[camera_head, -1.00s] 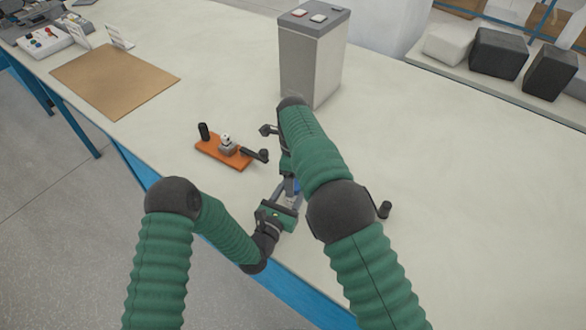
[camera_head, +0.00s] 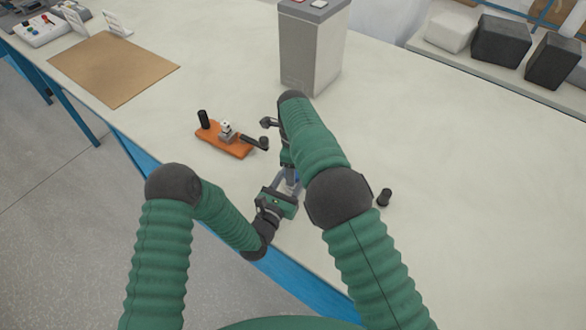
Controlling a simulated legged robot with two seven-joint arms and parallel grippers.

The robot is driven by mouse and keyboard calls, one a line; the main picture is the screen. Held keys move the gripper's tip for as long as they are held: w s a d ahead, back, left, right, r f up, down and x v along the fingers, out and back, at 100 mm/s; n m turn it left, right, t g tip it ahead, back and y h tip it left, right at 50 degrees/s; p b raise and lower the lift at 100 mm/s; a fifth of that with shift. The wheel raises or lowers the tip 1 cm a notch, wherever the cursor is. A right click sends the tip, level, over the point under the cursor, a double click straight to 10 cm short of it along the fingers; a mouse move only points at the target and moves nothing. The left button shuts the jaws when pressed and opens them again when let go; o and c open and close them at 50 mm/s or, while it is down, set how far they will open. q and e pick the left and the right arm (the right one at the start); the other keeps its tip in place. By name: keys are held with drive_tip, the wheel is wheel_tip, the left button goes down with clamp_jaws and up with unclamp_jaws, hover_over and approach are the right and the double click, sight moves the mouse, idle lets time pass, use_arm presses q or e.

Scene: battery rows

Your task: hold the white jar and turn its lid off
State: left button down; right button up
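My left gripper (camera_head: 287,187) is low in the middle of the view, over the table's front edge area. A small pale, bluish-white piece (camera_head: 291,181) shows between its fingers; it looks like the white jar, mostly hidden. The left fingers appear closed about it. My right gripper (camera_head: 287,163) points down right above the same spot. Its fingers are largely hidden by its own forearm, so their opening cannot be told. I cannot make out the lid apart from the jar.
An orange board (camera_head: 222,145) with a black post, a small white-topped fitting and a dark knob lies left of the grippers. A grey box (camera_head: 310,50) stands behind. A small black cylinder (camera_head: 384,197) stands right of my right arm.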

drive_tip(key=shift+o, duration=1.2)
drive_tip(key=shift+r, duration=0.1)
wheel_tip(320, 180, up, 4)
drive_tip(key=shift+r, duration=0.15)
use_arm(q)
drive_tip(key=c, duration=0.6)
unclamp_jaws()
